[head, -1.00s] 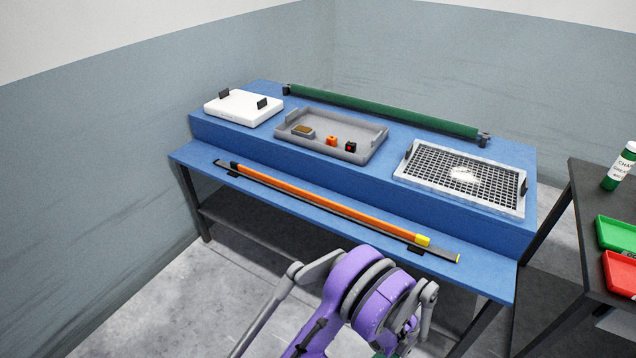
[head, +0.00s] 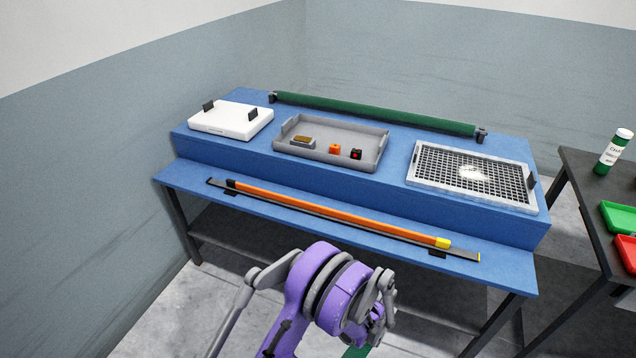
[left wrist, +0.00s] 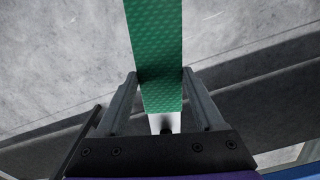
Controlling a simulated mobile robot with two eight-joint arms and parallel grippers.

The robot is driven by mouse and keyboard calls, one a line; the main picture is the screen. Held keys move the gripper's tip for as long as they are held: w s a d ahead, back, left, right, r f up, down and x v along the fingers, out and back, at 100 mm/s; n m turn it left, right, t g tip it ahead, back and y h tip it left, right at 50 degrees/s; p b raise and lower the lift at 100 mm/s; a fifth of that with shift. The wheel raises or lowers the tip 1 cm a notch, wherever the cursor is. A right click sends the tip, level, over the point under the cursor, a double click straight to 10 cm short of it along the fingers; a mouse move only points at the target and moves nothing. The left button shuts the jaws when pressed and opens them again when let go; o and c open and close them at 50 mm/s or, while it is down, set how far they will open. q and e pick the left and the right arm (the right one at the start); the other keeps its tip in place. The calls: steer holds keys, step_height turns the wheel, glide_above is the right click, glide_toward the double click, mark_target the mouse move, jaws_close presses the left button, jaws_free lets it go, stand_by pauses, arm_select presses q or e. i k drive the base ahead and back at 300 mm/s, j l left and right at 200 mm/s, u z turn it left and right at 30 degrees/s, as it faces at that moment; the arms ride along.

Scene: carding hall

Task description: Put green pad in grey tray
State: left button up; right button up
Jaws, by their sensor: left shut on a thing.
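The green pad (left wrist: 155,45) is a long, flat, patterned strip with a pale end near the palm. My left gripper (left wrist: 160,78) is shut on it in the left wrist view, one finger on each side, and the strip sticks out beyond the fingertips. In the head view only a small green piece of the pad (head: 356,351) shows below my purple left arm, at the bottom edge. The grey tray (head: 350,132) lies on the raised back level of the blue bench, well beyond the arm. My right gripper is not in view.
The tray holds a brown-topped block (head: 302,142), an orange block (head: 335,149) and a black-and-red block (head: 356,154). A white box (head: 230,120), green roller (head: 375,113) and mesh frame (head: 475,178) surround it. An orange bar (head: 335,212) lies along the front ledge.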

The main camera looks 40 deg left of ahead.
mark_target(338, 136)
steer(key=k+j, duration=0.1)
steer(key=j, duration=0.85)
steer(key=k+j, duration=0.15)
steer(key=j, duration=0.3)
steer(key=k+j, duration=0.1)
steer(key=j, duration=0.35)
steer(key=u, duration=0.05)
